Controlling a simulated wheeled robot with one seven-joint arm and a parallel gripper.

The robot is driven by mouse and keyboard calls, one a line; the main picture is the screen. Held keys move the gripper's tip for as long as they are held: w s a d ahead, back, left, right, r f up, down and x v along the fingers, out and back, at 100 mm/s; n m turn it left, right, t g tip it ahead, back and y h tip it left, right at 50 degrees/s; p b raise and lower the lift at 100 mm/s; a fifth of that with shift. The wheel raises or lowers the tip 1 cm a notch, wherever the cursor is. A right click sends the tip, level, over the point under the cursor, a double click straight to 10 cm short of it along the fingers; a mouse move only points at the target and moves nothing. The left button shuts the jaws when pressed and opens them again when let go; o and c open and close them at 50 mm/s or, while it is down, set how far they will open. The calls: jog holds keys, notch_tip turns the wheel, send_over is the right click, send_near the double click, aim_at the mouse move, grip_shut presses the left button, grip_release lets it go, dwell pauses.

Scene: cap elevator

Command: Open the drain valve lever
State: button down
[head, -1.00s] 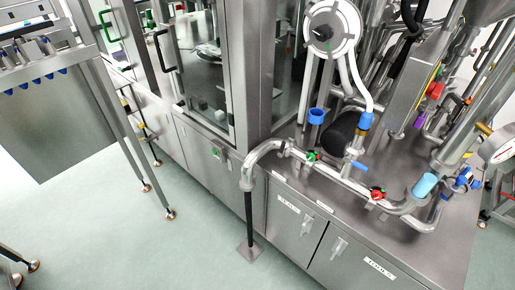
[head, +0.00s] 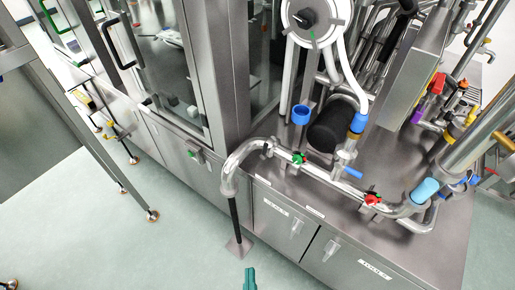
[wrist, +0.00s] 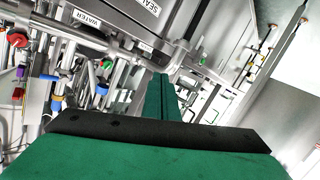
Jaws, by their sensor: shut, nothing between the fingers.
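A horizontal steel pipe (head: 325,178) runs along the steel counter. I cannot tell which of these is the drain valve lever. My gripper (head: 249,279) shows as a small green tip at the bottom edge of the head view, in front of the cabinet and apart from the handles. In the wrist view my gripper (wrist: 161,82) has its green fingers together, shut and empty, pointing towards the cabinet.
The pipe bends down at its left end to a black leg (head: 235,220) on a floor plate. Labelled cabinet doors (head: 282,220) lie under the counter. A glass-doored machine (head: 175,65) stands behind left, a steel frame (head: 95,120) at far left. The floor (head: 120,235) between is clear.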

jog(key=w+a+n+t, duration=0.15)
jog(key=w+n, duration=0.45)
jog(key=w, duration=0.9)
jog(key=n+t+h, duration=0.1)
jog(key=n+h, duration=0.2)
jog(key=n, duration=0.3)
send_near(264, 151)
jog(key=a+r, duration=0.1)
jog(key=a, duration=0.4)
jog(key=w+d, duration=0.4)
jog(key=w, duration=0.4)
jog(key=shift+w+r, duration=0.2)
jog(key=shift+w, duration=0.15)
jog(key=shift+d, duration=0.25)
jog(key=shift+w, duration=0.15)
